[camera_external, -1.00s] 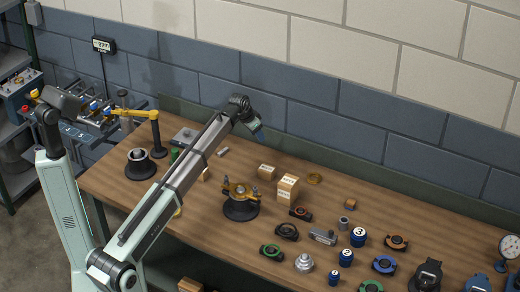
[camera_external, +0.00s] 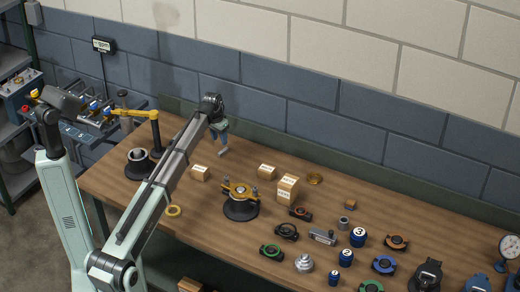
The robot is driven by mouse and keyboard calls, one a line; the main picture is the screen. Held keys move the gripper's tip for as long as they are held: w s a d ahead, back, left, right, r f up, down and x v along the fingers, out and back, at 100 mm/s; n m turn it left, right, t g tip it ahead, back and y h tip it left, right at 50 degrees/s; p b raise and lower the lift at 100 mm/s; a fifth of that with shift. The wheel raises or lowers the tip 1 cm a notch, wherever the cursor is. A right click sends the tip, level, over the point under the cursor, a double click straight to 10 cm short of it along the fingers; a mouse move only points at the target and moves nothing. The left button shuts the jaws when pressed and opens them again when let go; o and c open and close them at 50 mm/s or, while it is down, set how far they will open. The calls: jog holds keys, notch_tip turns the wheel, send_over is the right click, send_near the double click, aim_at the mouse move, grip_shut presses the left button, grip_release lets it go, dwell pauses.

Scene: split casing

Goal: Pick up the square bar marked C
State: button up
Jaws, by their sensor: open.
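A small grey metal bar (camera_external: 223,152) lies on the far part of the wooden table (camera_external: 335,205), near the wall. Its marking is too small to read, so I cannot tell whether it is the square bar marked C. My gripper (camera_external: 221,143) points down right at this bar, with its fingers open. At this size I cannot tell whether the fingers are around the bar or just above it. Part of the bar is hidden by the gripper.
A wooden block (camera_external: 199,174) stands left of the bar, and another (camera_external: 267,171) to its right. Stacked blocks (camera_external: 288,188) and a black fixture with a yellow clamp (camera_external: 240,206) stand nearer the middle. A yellow ring (camera_external: 173,211) lies front left. Several parts fill the right side.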

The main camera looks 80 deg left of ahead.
aim_at(223, 151)
jog(key=shift+w+a+f, duration=0.1)
jog(key=shift+w+f, duration=0.1)
jog(key=shift+f, duration=0.9)
jog(key=shift+w+f, duration=0.2)
jog(key=shift+f, duration=0.85)
jog(key=shift+w+a+f, duration=0.1)
jog(key=shift+w+f, duration=0.1)
jog(key=shift+f, duration=0.9)
grip_shut()
